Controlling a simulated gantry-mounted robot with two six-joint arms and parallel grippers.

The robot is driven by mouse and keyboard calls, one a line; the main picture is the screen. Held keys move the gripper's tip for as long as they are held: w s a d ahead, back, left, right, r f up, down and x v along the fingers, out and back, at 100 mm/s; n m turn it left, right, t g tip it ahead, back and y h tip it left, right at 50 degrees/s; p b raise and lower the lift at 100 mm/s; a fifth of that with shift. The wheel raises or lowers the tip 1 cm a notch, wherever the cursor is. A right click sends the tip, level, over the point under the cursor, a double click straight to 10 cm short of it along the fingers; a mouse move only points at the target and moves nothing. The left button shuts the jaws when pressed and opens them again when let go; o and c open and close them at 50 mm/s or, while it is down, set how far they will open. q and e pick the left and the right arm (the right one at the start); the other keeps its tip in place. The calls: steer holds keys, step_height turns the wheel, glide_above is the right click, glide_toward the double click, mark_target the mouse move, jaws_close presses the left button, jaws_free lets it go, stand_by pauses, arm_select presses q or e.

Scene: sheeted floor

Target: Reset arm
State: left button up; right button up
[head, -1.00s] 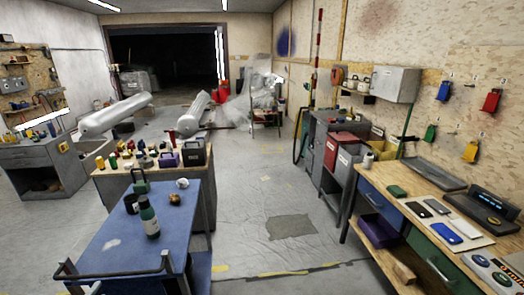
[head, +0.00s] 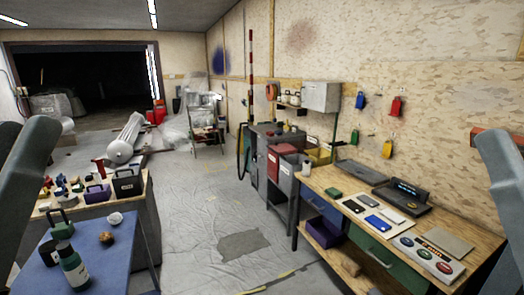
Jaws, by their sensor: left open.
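My left gripper (head: 25,130) is at the left edge, large and close to the camera. It shows as grey parts cut off by the frame. It is open, with nothing seen between its jaws. It appears in front of the blue cart (head: 130,252) and the workbench (head: 150,205) and touches nothing that I can see. A grey part of my right arm (head: 505,185) shows at the right edge, over the end of the wooden bench. Its jaws do not show.
The blue cart at lower left holds a green bottle (head: 75,272) and a few small items. A wooden bench (head: 318,180) with phones, a console and a button panel (head: 428,258) runs along the right. The sheeted floor (head: 205,215) between them is clear, with a dark patch.

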arm_select(q)
step_height(320, 180, up, 34)
steer(key=a+m+y+p, duration=0.1)
steer(key=y+p, duration=0.1)
steer(key=p, duration=3.3)
step_height(320, 180, down, 61)
steer(key=b, duration=6.1)
steer(key=shift+a+r, duration=0.15)
steer(key=shift+r, duration=0.05)
